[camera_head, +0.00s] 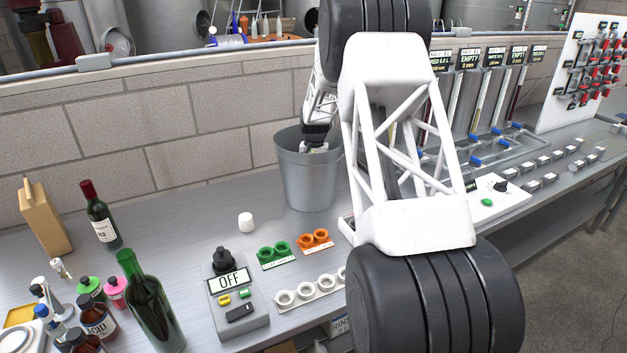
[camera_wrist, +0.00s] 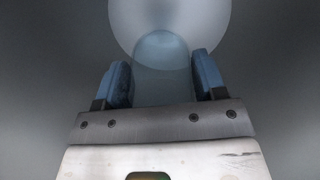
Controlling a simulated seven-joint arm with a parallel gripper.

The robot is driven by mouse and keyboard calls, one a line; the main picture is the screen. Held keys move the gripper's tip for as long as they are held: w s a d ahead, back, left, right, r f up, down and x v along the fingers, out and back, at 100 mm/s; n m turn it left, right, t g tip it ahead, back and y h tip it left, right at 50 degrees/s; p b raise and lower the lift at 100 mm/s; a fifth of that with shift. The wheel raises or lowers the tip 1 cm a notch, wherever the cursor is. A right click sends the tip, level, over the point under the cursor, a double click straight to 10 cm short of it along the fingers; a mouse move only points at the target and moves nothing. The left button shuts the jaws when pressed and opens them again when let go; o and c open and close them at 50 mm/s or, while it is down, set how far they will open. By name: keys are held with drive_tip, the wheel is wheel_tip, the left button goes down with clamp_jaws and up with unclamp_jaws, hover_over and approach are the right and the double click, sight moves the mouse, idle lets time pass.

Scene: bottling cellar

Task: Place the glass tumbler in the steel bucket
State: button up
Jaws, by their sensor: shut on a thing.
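The steel bucket (camera_head: 308,180) stands on the bench near the back wall, left of my arm. My gripper (camera_head: 316,147) reaches down into the bucket's mouth in the head view, and its lower part is hidden behind the rim. In the wrist view my gripper (camera_wrist: 163,82) has its two blue-padded fingers on either side of the glass tumbler (camera_wrist: 162,65), a clear rounded shape, and is shut on it. Smooth grey surface surrounds it there. A pale round disc lies beyond the tumbler; I cannot tell whether the tumbler touches it.
A white cup-like piece (camera_head: 246,222), green rings (camera_head: 278,254) and orange rings (camera_head: 315,238) sit in front of the bucket. A switch box (camera_head: 238,297) and bottles (camera_head: 150,300) stand front left. Valve pipework (camera_head: 490,145) is right of my arm.

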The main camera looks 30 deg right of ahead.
drive_tip(key=shift+f, duration=2.1)
drive_tip(key=shift+f, duration=0.1)
drive_tip(key=o, duration=1)
drive_tip(key=shift+o, duration=0.2)
wheel_tip(320, 180, up, 12)
drive_tip(key=w, duration=0.1)
drive_tip(key=shift+d, duration=0.4)
drive_tip(key=shift+w, duration=0.1)
